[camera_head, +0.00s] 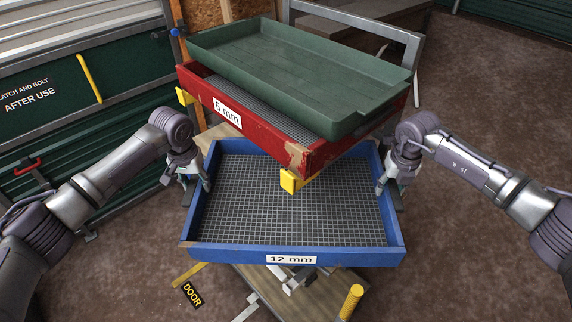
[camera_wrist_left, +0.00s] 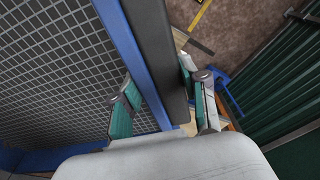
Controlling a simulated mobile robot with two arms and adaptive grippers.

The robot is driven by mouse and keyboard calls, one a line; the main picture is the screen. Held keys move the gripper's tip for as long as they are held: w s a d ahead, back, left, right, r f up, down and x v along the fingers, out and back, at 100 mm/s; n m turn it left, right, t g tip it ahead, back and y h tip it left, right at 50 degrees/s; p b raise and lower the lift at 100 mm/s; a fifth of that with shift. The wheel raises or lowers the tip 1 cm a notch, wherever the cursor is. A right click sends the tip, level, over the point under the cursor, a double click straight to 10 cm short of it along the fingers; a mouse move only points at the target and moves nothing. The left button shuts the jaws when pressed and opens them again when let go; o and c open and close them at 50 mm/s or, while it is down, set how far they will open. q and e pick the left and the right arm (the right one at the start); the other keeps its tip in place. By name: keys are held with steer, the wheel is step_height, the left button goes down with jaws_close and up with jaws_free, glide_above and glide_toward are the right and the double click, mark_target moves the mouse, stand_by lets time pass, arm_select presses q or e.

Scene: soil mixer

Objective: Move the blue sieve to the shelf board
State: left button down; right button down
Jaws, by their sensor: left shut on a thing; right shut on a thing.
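The blue sieve (camera_head: 291,257), labelled 12 mm, has a grey wire mesh floor and is held in front of me, apparently level. My left gripper (camera_head: 205,183) is shut on its left side wall, and my right gripper (camera_head: 383,184) is shut on its right side wall. In the left wrist view, the fingers of my left gripper (camera_wrist_left: 160,88) straddle the dark strip along the sieve's blue wall (camera_wrist_left: 122,45). A wooden board (camera_head: 335,290) shows below the sieve, partly hidden by it. I cannot tell whether it is the shelf board.
A yellow post (camera_head: 351,302) stands at the front. Brown floor is open to the right.

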arm_select(q)
steer(key=shift+a+f, duration=0.1)
steer(key=shift+a, duration=0.15)
arm_select(e)
steer(key=shift+d+f, duration=0.2)
steer(key=shift+d, duration=0.05)
